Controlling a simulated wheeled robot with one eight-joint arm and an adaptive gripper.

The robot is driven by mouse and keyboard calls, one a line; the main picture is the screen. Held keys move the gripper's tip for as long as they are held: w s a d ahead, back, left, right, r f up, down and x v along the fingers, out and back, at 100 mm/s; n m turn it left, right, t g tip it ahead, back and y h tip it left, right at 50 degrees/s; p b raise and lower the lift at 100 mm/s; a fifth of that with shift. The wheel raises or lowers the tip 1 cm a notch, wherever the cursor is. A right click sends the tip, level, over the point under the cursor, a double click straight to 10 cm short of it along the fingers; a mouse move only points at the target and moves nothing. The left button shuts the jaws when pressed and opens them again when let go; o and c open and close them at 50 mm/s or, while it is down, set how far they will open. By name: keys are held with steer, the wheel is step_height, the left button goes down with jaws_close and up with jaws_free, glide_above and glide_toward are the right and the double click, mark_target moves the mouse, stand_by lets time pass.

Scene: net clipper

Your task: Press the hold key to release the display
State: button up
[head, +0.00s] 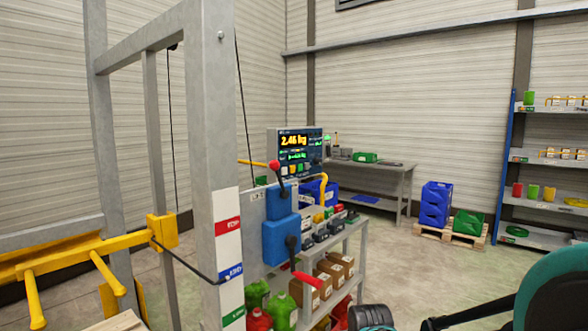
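The display (301,146) is a dark screen on a unit beyond the grey post. It reads about 2.46 kg in large yellow digits, with smaller green text below. A row of small coloured keys (293,169) runs along its lower edge; their labels are too small to read, so I cannot tell which is the hold key. Parts of my own arm, teal and black, show at the bottom right, well apart from the display. I cannot make out my gripper's fingers in this view.
A grey post (213,150) and yellow clipper arm (90,255) stand at the left. A grey cart (350,232) holds bottles and cartons. Open floor (415,270) lies to the right.

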stand_by(0.4)
jaws_close()
stand_by(1.3)
